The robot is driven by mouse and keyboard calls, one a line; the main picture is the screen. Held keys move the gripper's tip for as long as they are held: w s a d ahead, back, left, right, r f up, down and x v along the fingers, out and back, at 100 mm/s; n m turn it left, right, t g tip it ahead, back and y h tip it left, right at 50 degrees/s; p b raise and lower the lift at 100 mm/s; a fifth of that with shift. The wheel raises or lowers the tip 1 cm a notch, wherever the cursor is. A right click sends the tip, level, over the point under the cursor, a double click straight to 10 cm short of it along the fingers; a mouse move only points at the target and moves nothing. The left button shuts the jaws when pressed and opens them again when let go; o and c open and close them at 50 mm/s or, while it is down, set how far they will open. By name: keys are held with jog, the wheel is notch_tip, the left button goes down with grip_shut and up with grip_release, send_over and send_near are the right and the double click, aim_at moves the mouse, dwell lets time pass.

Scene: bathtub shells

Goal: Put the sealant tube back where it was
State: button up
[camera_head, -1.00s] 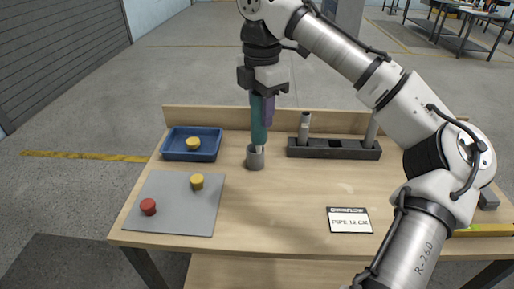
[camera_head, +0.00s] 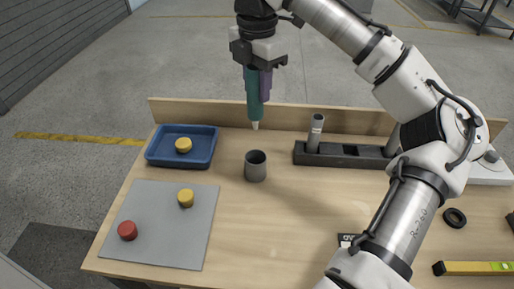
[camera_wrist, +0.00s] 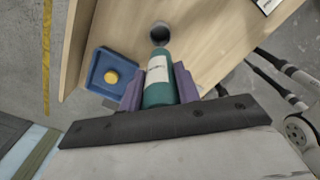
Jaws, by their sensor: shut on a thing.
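The teal sealant tube (camera_head: 254,98) with a pale nozzle hangs nozzle down in my gripper (camera_head: 260,82). In the wrist view the tube (camera_wrist: 158,82) with its white label sits between the purple fingers of my gripper (camera_wrist: 160,92), which are shut on it. A grey cup (camera_head: 256,167) stands on the table, below and in front of the nozzle in the head view, apart from it. The cup (camera_wrist: 159,34) also shows beyond the tube in the wrist view, and it looks empty. A dark rack (camera_head: 345,154) at the back holds a grey tube (camera_head: 316,132); my arm hides part of its right end.
A blue tray (camera_head: 182,158) with a yellow puck (camera_head: 183,145) is at the back left. A grey mat (camera_head: 165,238) holds a yellow puck (camera_head: 186,197) and a red puck (camera_head: 127,230). A black ring (camera_head: 454,218) and a yellow level (camera_head: 475,268) lie right. The table's middle is clear.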

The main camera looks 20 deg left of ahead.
aim_at(257, 100)
notch_tip(257, 100, down, 16)
jog(key=shift+p, duration=0.3)
jog(key=o, duration=1)
notch_tip(257, 100, up, 12)
jog(key=shift+r+b, duration=0.1)
jog(key=shift+b, duration=0.4)
